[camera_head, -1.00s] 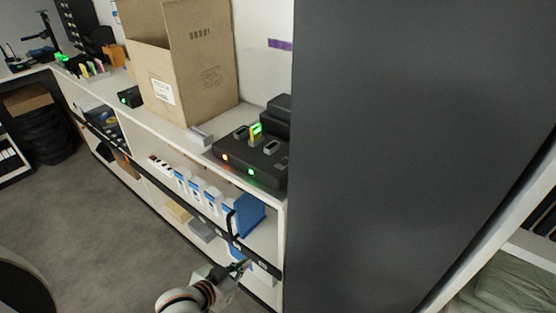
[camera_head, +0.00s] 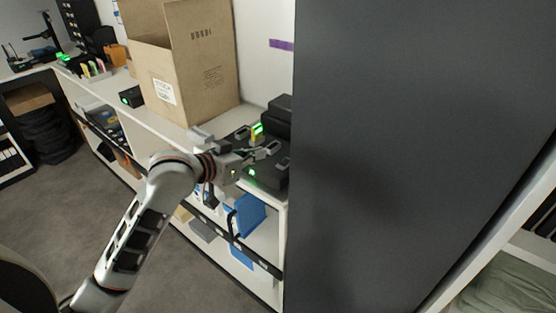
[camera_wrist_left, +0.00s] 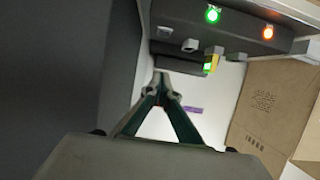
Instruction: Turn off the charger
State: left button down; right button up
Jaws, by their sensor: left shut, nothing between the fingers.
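The charger (camera_head: 277,178) is a black box on the white shelf top, against the dark tall panel. A green light shows on its front in the head view; my left arm hides its left part. In the left wrist view the charger (camera_wrist_left: 185,16) is at the top, with a green light (camera_wrist_left: 212,14) and an orange light (camera_wrist_left: 267,32). A yellow item with a green lit end (camera_wrist_left: 211,64) stands in it. My left gripper (camera_head: 274,147) is shut and empty, over the charger in the head view; its closed tips (camera_wrist_left: 160,82) show below the charger in the wrist view. Contact cannot be told.
A large open cardboard box (camera_head: 190,70) stands left of the charger. The dark tall panel (camera_head: 400,120) closes off the right side. Blue binders (camera_head: 247,215) sit on the shelf below. A small black device (camera_head: 131,96) is further left.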

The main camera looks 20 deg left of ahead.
pick_arm(q)
send_over(278, 168)
jog(key=f, duration=0.3)
jog(key=shift+w+d+f, duration=0.2)
jog(key=shift+w+f, duration=0.15)
jog(key=f, duration=0.2)
jog(key=shift+s+a+f, duration=0.15)
jog(key=shift+s+f, duration=0.15)
jog(key=shift+f, duration=0.05)
jog(key=shift+s+f, duration=0.1)
jog(key=shift+f, duration=0.5)
